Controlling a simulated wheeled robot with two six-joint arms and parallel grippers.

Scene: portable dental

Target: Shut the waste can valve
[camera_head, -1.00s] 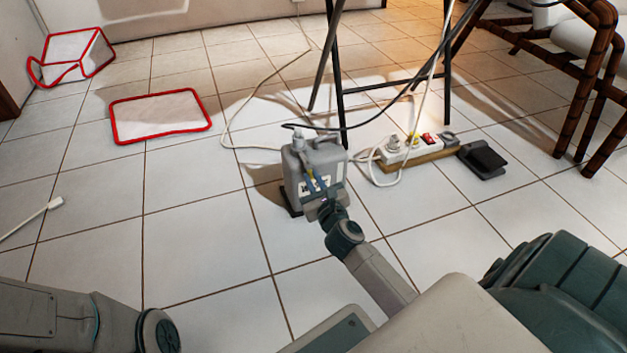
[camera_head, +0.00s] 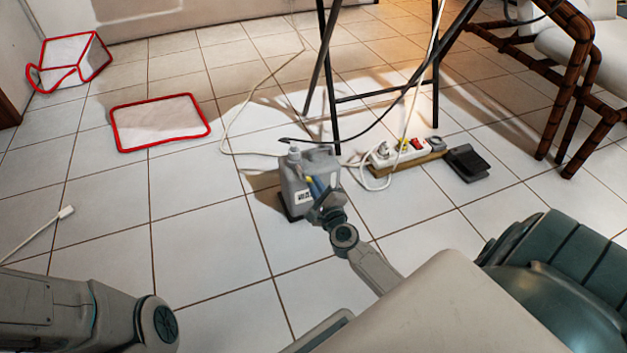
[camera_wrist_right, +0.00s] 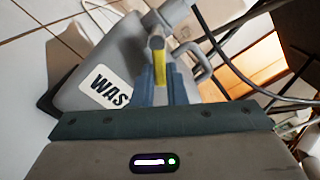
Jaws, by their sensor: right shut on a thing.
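The waste can (camera_head: 296,187) is a grey jug standing on the tiled floor in the middle of the head view. Its label, partly reading "WAS", shows in the right wrist view on the can's side (camera_wrist_right: 70,72). My right gripper (camera_head: 318,186) is at the can's front right side. In the right wrist view its fingers (camera_wrist_right: 158,75) are shut on the valve, whose yellow part (camera_wrist_right: 159,68) shows between them.
A power strip (camera_head: 410,152) and a black pedal (camera_head: 466,162) lie right of the can. Cables and dark stand legs (camera_head: 334,85) are behind it. A red-rimmed white mat (camera_head: 160,121) lies at left. The floor in front is clear.

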